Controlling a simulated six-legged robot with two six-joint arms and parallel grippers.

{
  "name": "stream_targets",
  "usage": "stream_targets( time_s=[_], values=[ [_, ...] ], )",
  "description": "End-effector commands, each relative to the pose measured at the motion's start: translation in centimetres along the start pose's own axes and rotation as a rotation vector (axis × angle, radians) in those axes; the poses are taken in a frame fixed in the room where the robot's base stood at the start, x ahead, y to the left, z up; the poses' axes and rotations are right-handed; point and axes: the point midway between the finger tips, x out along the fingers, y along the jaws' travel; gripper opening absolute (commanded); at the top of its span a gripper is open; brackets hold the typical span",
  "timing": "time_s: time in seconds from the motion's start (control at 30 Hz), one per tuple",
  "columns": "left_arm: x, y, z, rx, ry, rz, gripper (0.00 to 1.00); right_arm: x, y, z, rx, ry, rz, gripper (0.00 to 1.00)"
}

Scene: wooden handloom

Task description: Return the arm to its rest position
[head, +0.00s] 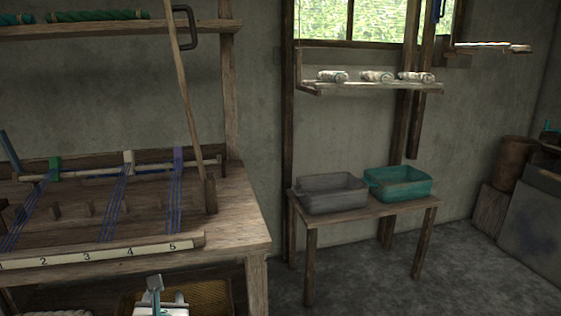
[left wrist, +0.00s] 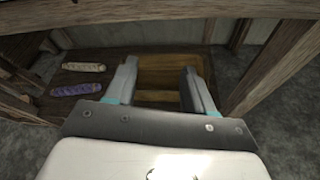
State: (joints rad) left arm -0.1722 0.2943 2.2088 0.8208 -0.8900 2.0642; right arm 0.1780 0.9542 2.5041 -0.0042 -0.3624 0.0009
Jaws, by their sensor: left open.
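My left gripper (head: 158,292) shows at the bottom edge of the head view, low in front of the wooden loom (head: 240,215). In the left wrist view my left gripper (left wrist: 158,82) has its two fingers spread apart, with nothing between them. Beyond the fingers lies a yellowish-brown tray or box (left wrist: 172,62) under the loom's timber. My right gripper is not in either view.
Two shuttle-like pieces, one cream (left wrist: 83,67) and one purple (left wrist: 76,89), lie left of the fingers. A numbered strip (head: 100,254) runs along the loom's front. A small table (head: 375,211) holds a grey bin (head: 332,195) and a teal bin (head: 398,184).

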Motion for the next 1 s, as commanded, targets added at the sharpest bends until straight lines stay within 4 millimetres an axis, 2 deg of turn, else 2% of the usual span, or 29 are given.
stream_targets(
  time_s=[0.03,0.07,0.13,0.2,0.27,0.3,0.37,0.4,0.47,0.5,0.6,0.7,0.83,0.97,1.0],
  values=[
    [1.0,-0.8,-3.3,0.070,0.059,-0.020,0.53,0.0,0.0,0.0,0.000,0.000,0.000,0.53],
    [1.5,-1.3,-5.3,0.124,0.092,-0.041,0.53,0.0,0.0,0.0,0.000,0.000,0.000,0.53],
    [2.4,-2.6,-10.5,0.274,0.178,-0.107,0.53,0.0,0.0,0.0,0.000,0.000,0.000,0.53],
    [2.5,-4.2,-16.3,0.465,0.263,-0.213,0.53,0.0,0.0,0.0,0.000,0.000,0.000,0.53],
    [1.8,-5.6,-21.2,0.639,0.321,-0.331,0.53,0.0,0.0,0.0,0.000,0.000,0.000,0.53],
    [1.0,-6.5,-24.4,0.759,0.349,-0.422,0.53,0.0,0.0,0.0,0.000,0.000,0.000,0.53],
    [-0.9,-8.0,-28.9,0.943,0.370,-0.584,0.53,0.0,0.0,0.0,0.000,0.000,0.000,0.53],
    [-2.5,-8.9,-31.8,1.071,0.367,-0.706,0.53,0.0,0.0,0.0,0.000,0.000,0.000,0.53],
    [-5.3,-10.3,-35.6,1.267,0.318,-0.910,0.53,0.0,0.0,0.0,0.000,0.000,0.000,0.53],
    [-7.4,-11.2,-37.7,1.397,0.253,-1.052,0.53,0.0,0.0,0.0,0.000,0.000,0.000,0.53],
    [-11.5,-12.8,-40.2,1.662,0.027,-1.319,0.53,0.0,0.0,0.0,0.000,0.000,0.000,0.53],
    [-13.9,-13.6,-40.8,1.865,-0.227,-1.474,0.53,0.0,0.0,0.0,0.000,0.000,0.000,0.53],
    [-15.7,-13.9,-41.0,2.067,-0.533,-1.581,0.53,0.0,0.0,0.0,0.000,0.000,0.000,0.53],
    [-16.3,-14.0,-41.2,2.225,-0.783,-1.619,0.53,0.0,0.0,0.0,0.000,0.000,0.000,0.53],
    [-16.9,-13.4,-39.3,2.237,-0.796,-1.615,0.53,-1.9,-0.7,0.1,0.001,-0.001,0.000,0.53]
  ],
)
